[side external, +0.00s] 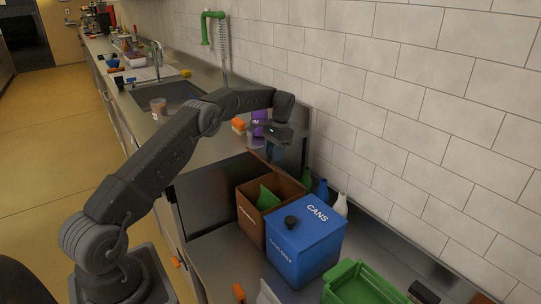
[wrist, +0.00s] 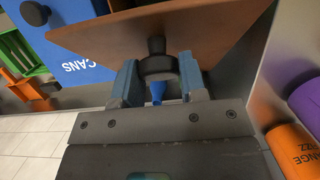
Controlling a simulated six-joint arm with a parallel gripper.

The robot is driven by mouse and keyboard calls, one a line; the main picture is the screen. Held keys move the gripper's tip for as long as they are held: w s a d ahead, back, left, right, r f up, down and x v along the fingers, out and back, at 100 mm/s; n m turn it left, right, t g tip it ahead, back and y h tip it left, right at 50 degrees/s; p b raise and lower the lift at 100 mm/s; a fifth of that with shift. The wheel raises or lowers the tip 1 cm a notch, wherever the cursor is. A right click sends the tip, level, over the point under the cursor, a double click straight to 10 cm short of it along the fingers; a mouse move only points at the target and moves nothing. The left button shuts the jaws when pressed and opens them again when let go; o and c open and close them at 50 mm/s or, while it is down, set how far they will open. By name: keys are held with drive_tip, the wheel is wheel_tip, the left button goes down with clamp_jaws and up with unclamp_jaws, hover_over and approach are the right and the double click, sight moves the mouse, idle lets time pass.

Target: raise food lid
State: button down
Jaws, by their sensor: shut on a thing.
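My gripper (side external: 275,149) is above the back of the open brown bin (side external: 249,217) in the side view. In the wrist view my gripper (wrist: 157,76) has its blue fingers on both sides of a round black knob (wrist: 156,47). The knob is fixed to a brown lid (wrist: 95,37), which looks tilted in this view. The gripper is shut on this knob. Something green (side external: 268,197) shows inside the brown bin. In the side view I cannot clearly separate the lid from the bin's back edge.
A closed blue bin (side external: 307,250) marked CANS, with its own black knob (side external: 291,222), stands against the brown bin's right side. Blue (side external: 322,191) and white (side external: 341,206) bottles stand behind. A purple can (wrist: 306,100) and orange can (wrist: 293,150) are near my gripper. A green crate (side external: 357,286) is at front right.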

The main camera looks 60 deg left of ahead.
drive_tip(key=shift+w, duration=0.2)
drive_tip(key=c, duration=0.7)
unclamp_jaws()
drive_tip(key=shift+r, duration=0.1)
drive_tip(key=v, duration=0.2)
drive_tip(key=s+v, duration=0.1)
drive_tip(key=shift+w+r, duration=0.15)
drive_tip(key=shift+r, duration=0.35)
drive_tip(key=s+a+r, duration=0.2)
drive_tip(key=s, duration=0.1)
drive_tip(key=s+a+r, duration=0.2)
drive_tip(key=s, duration=0.1)
drive_tip(key=s+a+r, duration=0.3)
drive_tip(key=shift+s, duration=0.2)
